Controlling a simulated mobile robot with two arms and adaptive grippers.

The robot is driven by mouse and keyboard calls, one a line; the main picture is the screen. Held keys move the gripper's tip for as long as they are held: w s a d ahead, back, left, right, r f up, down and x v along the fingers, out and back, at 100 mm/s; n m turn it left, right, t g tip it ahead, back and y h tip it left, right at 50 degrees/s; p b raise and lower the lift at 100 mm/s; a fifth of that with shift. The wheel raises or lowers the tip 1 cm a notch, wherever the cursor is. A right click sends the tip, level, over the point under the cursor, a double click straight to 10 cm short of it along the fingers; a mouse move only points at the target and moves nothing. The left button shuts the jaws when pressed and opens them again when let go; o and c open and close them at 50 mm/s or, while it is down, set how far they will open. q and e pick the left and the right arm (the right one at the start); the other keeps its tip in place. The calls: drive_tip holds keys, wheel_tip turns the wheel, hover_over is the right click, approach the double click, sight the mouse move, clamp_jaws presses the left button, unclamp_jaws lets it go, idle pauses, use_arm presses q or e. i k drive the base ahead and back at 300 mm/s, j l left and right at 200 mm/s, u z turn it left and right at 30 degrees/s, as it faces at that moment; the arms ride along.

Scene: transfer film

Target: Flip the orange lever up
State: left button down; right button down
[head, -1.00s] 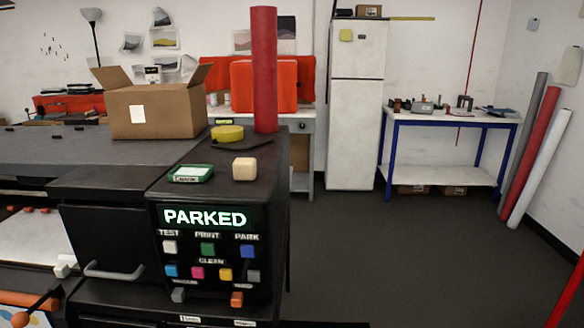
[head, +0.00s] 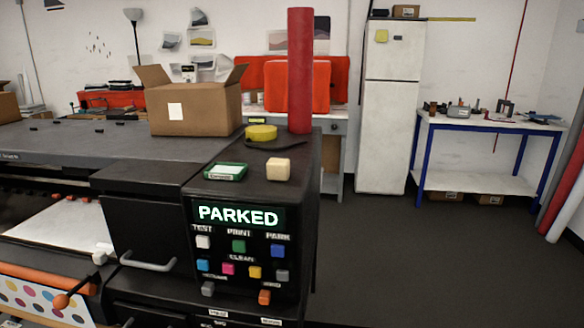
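A dark lever with an orange ball knob (head: 61,300) is at the lower left of the head view, on the front of the large dark printer (head: 60,146). Its rod slants down and to the left from the machine's front, so the knob hangs at the low end. A small orange switch (head: 264,297) also sits low on the control panel (head: 243,250), which reads PARKED. Neither of my grippers is in view.
On the printer stand a cardboard box (head: 195,110), a red roll (head: 300,70), yellow tape (head: 261,132), a green tray (head: 226,171) and a beige block (head: 279,169). A grey handle (head: 148,263) juts from the front. Open floor (head: 400,255) lies to the right.

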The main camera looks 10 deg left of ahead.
sight(60, 302)
drive_tip(key=u, duration=1.6)
